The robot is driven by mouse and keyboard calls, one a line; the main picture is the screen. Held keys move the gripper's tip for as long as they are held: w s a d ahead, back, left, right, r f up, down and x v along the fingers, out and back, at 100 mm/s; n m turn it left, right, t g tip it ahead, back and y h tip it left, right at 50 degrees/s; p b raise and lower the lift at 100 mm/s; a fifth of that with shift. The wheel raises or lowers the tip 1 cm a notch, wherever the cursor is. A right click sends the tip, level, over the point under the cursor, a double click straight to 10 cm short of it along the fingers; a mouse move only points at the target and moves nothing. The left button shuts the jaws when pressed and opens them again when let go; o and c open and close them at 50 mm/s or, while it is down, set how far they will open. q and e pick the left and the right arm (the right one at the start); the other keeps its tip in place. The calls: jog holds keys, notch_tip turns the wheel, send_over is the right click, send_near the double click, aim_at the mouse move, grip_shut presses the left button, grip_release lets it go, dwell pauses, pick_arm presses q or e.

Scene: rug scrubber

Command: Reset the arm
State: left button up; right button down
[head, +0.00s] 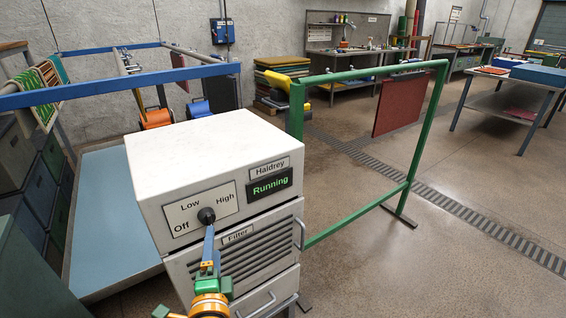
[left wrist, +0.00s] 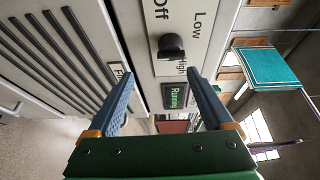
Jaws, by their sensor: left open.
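The white Haldrey cabinet (head: 215,150) stands at the centre of the head view. Its front has a black dial knob (head: 206,215) on a plate marked Off, Low and High, and a display (head: 270,184) reading Running in green. In the left wrist view the knob (left wrist: 171,46) lies just past my fingertips; its exact setting is hard to tell. My left gripper (head: 209,238) is in front of the panel, just below the knob. In the left wrist view my left gripper (left wrist: 160,80) has its blue fingers wide apart with nothing between them. My right gripper is not in view.
A slatted Filter panel (head: 237,250) with a handle is below the dial. A green frame (head: 365,78) with a hanging red rug (head: 399,104) stands right of the cabinet. A blue-railed basin (head: 105,215) is on the left. Floor at the right front is clear.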

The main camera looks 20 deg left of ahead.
pick_arm(q)
jog(key=s+d+f+n+g+h, duration=0.1)
jog(key=s+d+f+g+h, duration=0.15)
jog(key=f, duration=0.75)
jog(key=s+d+f+n+g+h+p, duration=0.1)
jog(key=s+d+f+g+h, duration=0.2)
jog(key=f, duration=0.7)
jog(key=s+d+f+n+g+h, duration=0.15)
jog(key=s+f, duration=0.35)
jog(key=f, duration=0.5)
jog(key=s+f+n+g, duration=0.3)
jog(key=s+f+g, duration=0.1)
jog(key=s, duration=0.7)
jog(key=s+f+n+g, duration=0.3)
jog(key=s+f, duration=0.4)
jog(key=s, duration=0.5)
jog(key=shift+n+g+h+p, duration=0.35)
jog(key=shift+g+h+p, duration=0.05)
jog(key=shift+a, duration=0.1)
